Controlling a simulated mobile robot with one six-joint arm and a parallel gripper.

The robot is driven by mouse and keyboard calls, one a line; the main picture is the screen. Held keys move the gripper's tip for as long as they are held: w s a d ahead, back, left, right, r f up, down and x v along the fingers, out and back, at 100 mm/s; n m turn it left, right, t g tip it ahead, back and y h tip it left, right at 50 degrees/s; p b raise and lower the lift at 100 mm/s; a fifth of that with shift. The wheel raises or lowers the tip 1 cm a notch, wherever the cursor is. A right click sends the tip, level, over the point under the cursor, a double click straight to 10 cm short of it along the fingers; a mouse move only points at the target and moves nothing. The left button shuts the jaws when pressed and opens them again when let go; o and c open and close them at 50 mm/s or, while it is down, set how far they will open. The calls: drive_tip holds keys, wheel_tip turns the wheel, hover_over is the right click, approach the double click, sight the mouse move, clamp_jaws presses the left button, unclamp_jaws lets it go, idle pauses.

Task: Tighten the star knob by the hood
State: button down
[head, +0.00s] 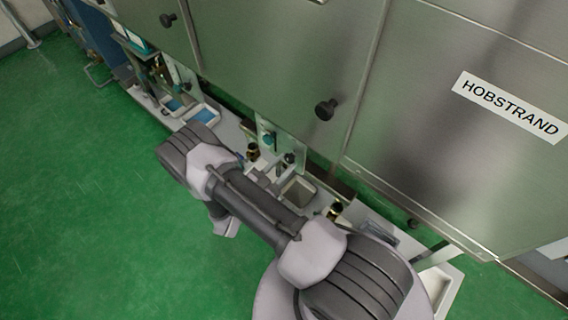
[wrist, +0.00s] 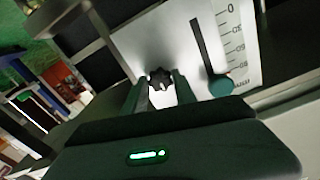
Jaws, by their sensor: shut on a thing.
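The black star knob (wrist: 160,78) sits in front of a pale scale plate (wrist: 205,42) in the wrist view. My gripper (wrist: 161,91) has one dark green finger on each side of the knob and is shut on it. The plate has a dark slot and a printed scale starting at 0, with a round teal part (wrist: 221,85) at the slot's lower end. In the head view my arm reaches to the low bench under the steel hood (head: 285,60), and I cannot make out the fingertips there.
The hood carries dark round knobs (head: 326,109) and a HOBSTRAND label (head: 510,106). Small trays, one an open bin (head: 298,190), and brass-coloured fittings crowd the bench under its edge. The green floor (head: 90,220) at left is clear.

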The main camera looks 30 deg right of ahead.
drive_tip(key=c, duration=1)
unclamp_jaws()
drive_tip(key=p+v, duration=0.3)
drive_tip(key=v, duration=1.4)
drive_tip(key=shift+a, duration=0.25)
drive_tip(key=shift+r, duration=0.1)
